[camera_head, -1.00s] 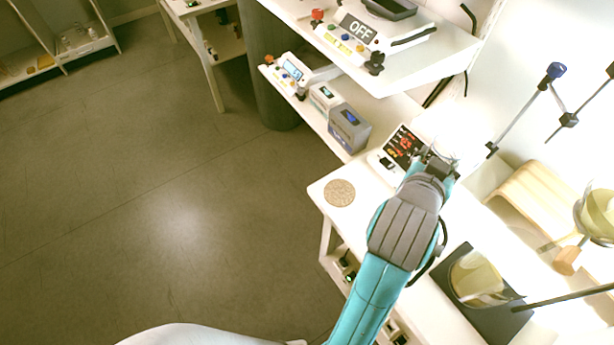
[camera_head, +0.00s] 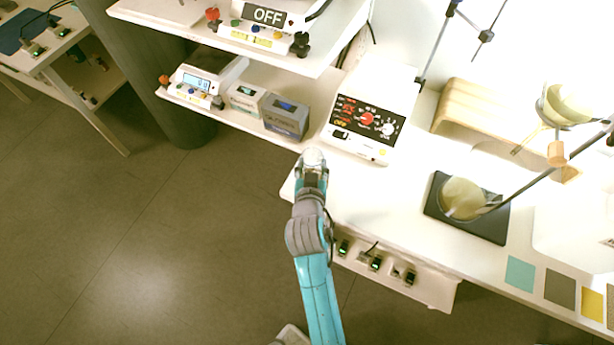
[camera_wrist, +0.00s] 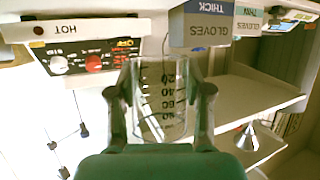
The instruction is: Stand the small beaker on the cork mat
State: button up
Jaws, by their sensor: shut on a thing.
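The small beaker (camera_wrist: 160,92) is clear glass with dark graduation marks. My gripper (camera_wrist: 161,105) is shut on it, one finger on each side in the wrist view. In the head view the beaker (camera_head: 314,157) shows at the tip of my gripper (camera_head: 313,170), over the front left corner of the white table. I cannot tell the gap between the beaker and the table.
A hotplate (camera_head: 365,120) with red and white dials stands just right of the beaker. Glove boxes (camera_head: 286,118) sit on the shelf to the left. A beaker on a dark pad (camera_head: 486,228) stands further right. Open floor lies left of the table.

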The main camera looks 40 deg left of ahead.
jog(key=shift+f, duration=2.75)
jog(key=shift+f, duration=0.15)
jog(key=o, duration=1.2)
jog(key=shift+d+r, duration=0.1)
jog(key=shift+r, duration=0.1)
jog(key=v, duration=1.1)
jog(key=shift+s+d, duration=0.25)
jog(key=shift+s, duration=0.1)
